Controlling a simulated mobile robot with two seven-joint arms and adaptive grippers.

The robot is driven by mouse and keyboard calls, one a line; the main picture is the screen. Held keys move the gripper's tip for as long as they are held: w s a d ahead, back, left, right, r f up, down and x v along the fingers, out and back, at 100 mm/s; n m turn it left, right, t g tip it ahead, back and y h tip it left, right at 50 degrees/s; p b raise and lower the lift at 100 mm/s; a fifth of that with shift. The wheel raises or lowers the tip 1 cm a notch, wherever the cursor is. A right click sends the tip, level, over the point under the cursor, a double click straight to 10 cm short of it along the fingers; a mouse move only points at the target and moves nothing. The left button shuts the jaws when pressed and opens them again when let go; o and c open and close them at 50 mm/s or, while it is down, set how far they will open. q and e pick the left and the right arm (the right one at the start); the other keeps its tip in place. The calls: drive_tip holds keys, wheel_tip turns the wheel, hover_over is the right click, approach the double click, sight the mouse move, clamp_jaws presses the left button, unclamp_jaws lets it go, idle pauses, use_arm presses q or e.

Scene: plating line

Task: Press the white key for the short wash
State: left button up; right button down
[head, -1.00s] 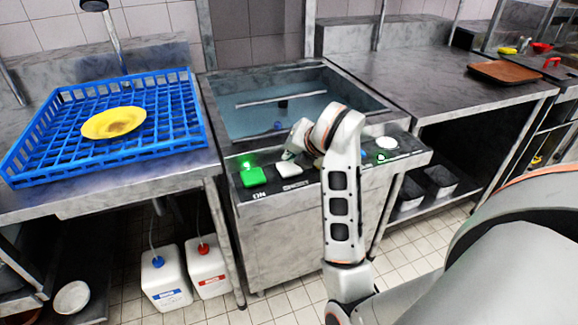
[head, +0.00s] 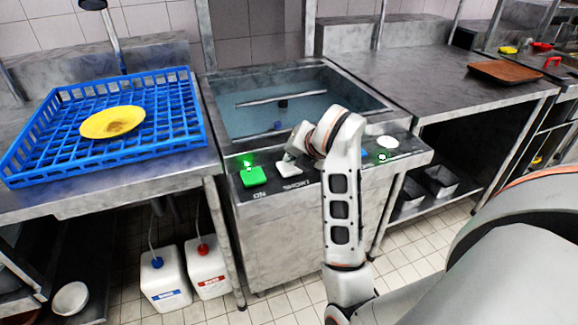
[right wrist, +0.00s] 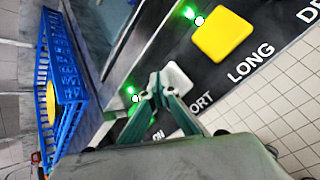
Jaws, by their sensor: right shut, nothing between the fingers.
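The white key (head: 289,168) is a square button on the black control strip, beside the word SHORT. It also shows in the right wrist view (right wrist: 177,78). My right gripper (head: 290,154) is shut and empty, at the back edge of the white key. In the right wrist view its green fingertips (right wrist: 157,84) overlap the key's near edge; I cannot tell whether they touch it. Any lamp beside this key is hidden or unlit. My left gripper is not in view.
The green ON key (head: 253,177) is left of the white key, with a lit green lamp. The yellow LONG key (right wrist: 222,33) also has a lit lamp. A water-filled sink (head: 228,122) lies behind the strip. A blue rack (head: 203,130) holds a yellow plate (head: 112,122).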

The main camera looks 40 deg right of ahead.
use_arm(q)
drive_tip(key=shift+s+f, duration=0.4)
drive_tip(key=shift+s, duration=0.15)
use_arm(e)
drive_tip(key=shift+f, duration=0.15)
